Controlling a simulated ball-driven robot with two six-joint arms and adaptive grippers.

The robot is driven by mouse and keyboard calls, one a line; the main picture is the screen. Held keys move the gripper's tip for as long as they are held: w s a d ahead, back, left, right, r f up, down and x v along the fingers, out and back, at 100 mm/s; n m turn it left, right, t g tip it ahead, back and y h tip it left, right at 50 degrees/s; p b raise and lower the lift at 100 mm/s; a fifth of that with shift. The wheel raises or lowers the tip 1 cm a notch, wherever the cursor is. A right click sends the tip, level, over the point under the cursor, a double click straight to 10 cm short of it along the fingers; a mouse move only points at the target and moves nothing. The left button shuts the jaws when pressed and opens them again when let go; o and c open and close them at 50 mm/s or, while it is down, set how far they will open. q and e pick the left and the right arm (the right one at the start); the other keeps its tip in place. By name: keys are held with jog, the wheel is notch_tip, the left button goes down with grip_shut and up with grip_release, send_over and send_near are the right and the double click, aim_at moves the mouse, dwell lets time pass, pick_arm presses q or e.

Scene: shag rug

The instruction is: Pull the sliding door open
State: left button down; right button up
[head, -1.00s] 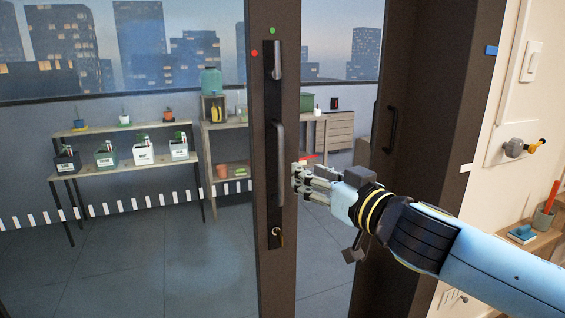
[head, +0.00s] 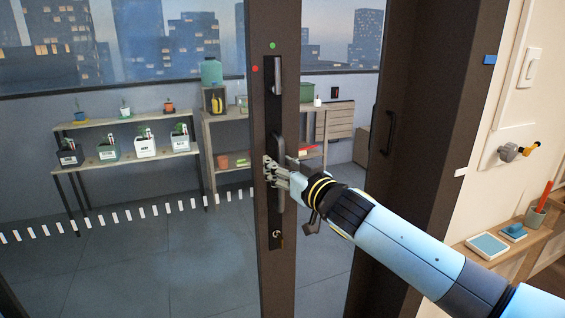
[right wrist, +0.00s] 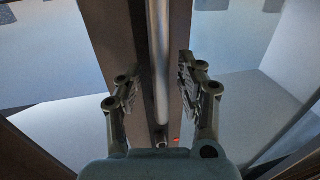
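The sliding door (head: 257,125) has a dark upright stile with a long vertical pull handle (head: 279,145) on a black plate. The handle shows as a pale bar in the right wrist view (right wrist: 160,55). My right gripper (head: 274,170) is at the handle's middle, partly hiding it. In the right wrist view my right gripper (right wrist: 157,85) is open, with one finger on each side of the bar and visible gaps to both. A key lock (head: 278,235) sits below. My left gripper is not in view.
A dark jamb (head: 430,110) with another handle (head: 388,132) stands to the right. Past it are a wall with a knob (head: 508,153) and a wooden shelf (head: 500,255). Through the door show a plant bench (head: 110,160) and clear tiled floor (head: 170,250).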

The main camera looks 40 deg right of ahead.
grip_shut()
jog(key=shift+w+f, duration=0.1)
jog(key=shift+f, duration=0.05)
dwell(0.4)
jog(key=shift+a, duration=0.1)
